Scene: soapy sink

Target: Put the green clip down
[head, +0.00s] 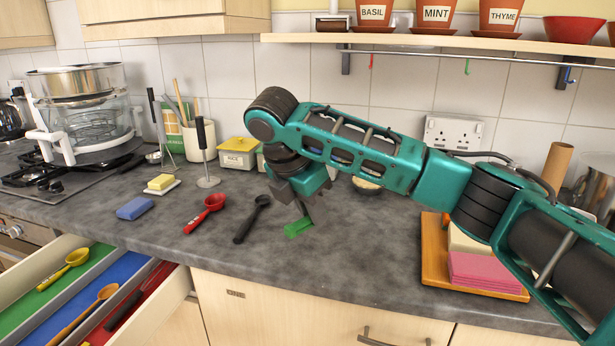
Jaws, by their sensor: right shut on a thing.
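The green clip (298,228) is a small bright green piece at the middle of the grey worktop, towards its front edge. My right gripper (304,210) comes down from above with its fingers shut on the clip. The clip is at or just above the worktop; I cannot tell whether it touches. My right arm reaches in from the right and hides part of the worktop behind it. My left gripper is not in view.
A black scoop (251,220) and a red scoop (206,213) lie to the left of the clip, with a blue sponge (135,208) further left. A wooden tray (434,262) with pink cloths (484,270) stands right. The worktop (365,250) between clip and tray is clear. An open drawer (172,302) juts out front left.

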